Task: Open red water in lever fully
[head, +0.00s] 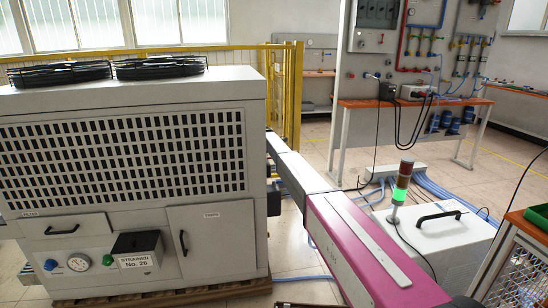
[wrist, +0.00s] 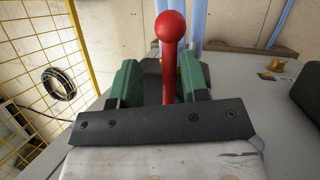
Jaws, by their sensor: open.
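In the wrist view a red lever (wrist: 169,75) with a round red ball knob (wrist: 170,27) stands up between the green fingers of my gripper (wrist: 160,68). My gripper is open, with a gap on each side of the lever stem. The stem looks nearer the right finger. The knob reaches beyond the fingertips. The foot of the lever is hidden behind the dark gripper bar. Light blue hoses (wrist: 198,22) run behind the lever. In the head view neither the lever nor my gripper can be seen.
A yellow mesh fence (wrist: 35,50) stands at left in the wrist view, with a coiled black hose (wrist: 59,84). A grey surface (wrist: 265,105) lies at right. In the head view a large white cabinet (head: 120,205) fills the left, and a signal tower (head: 401,185) shows green.

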